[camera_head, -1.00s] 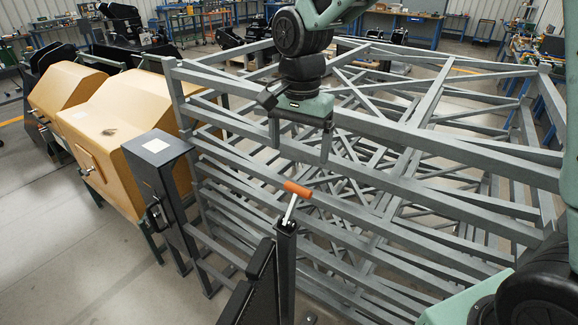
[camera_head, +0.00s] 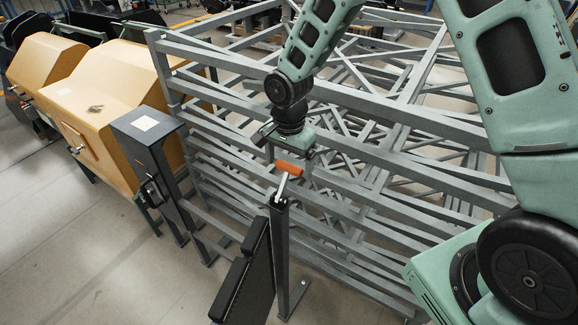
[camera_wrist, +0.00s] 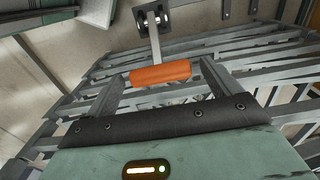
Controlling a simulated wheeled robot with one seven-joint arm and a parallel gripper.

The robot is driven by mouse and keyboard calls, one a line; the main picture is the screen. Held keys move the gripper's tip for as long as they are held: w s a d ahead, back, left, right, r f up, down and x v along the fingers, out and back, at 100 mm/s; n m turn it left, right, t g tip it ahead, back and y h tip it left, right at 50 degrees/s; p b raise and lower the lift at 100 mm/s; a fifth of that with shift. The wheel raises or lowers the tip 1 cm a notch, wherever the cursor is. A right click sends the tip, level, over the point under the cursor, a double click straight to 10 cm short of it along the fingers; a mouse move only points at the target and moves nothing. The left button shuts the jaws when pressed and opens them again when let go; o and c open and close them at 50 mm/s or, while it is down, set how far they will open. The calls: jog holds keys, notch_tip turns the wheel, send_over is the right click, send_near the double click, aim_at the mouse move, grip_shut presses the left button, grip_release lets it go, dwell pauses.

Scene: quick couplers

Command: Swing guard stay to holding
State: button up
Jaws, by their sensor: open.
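The guard stay is a pale metal lever (camera_head: 282,187) with an orange grip (camera_head: 290,168), standing tilted at the top of a dark post (camera_head: 280,250). A black hinged-looking panel (camera_head: 245,275) stands beside the post. My gripper (camera_head: 291,163) is open at the orange grip, pointing down. In the wrist view the orange grip (camera_wrist: 161,74) lies crosswise between my two fingertips (camera_wrist: 160,80), with a gap at each end. The lever (camera_wrist: 154,38) runs up from it to a dark bracket. I cannot tell whether any finger touches the grip.
A grey metal lattice frame (camera_head: 400,125) fills the space behind the post. A dark cabinet post (camera_head: 150,150) and yellow housings (camera_head: 100,85) stand to the left. The floor (camera_head: 80,250) at the front left is clear.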

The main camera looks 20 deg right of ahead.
aim_at(285, 181)
jog(key=shift+f+p, duration=0.3)
jog(key=shift+f, duration=1.4)
jog(key=c, duration=1.4)
